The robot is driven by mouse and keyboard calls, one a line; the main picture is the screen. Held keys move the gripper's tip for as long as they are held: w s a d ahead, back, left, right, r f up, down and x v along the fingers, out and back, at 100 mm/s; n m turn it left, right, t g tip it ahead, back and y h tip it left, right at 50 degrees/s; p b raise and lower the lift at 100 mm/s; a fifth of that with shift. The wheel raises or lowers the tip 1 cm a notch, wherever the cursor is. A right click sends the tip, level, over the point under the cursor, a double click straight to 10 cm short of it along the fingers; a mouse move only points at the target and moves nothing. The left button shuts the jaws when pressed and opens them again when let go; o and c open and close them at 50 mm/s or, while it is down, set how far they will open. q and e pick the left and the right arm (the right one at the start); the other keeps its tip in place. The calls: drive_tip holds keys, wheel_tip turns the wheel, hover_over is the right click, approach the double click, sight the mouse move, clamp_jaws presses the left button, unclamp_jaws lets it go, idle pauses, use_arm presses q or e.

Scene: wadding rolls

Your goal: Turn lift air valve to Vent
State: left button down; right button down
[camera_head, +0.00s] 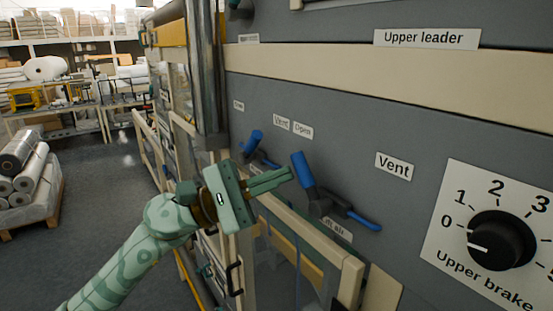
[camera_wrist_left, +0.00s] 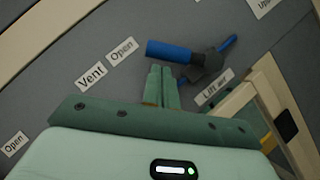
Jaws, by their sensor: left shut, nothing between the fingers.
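The lift air valve has a dark body (camera_head: 318,200) and a blue handle (camera_head: 302,168) that points up and slightly left. The handle also shows in the left wrist view (camera_wrist_left: 168,50). An Open label (camera_head: 303,130) is above the handle; a Vent label (camera_head: 393,166) is to the valve's right. The "Lift air" label (camera_wrist_left: 214,86) is partly covered in the head view. My left gripper (camera_head: 290,173) is shut and empty, its fingertips (camera_wrist_left: 162,70) close beside the blue handle. I cannot tell whether they touch it. My right gripper is not in view.
Another blue-handled valve (camera_head: 252,143) is to the left on the grey panel. The upper brake knob (camera_head: 502,240) is at the right. A cream frame (camera_head: 310,238) stands below the valves. Wrapped rolls (camera_head: 25,165) lie on a pallet at the far left.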

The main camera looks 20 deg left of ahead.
use_arm(q)
drive_tip(key=shift+d+r, duration=0.1)
drive_tip(key=shift+d, duration=0.1)
drive_tip(key=shift+s, duration=0.1)
drive_tip(key=shift+r+m+g+b, duration=0.15)
drive_tip(key=shift+m+g+b, duration=0.15)
drive_tip(key=shift+m+b, duration=0.2)
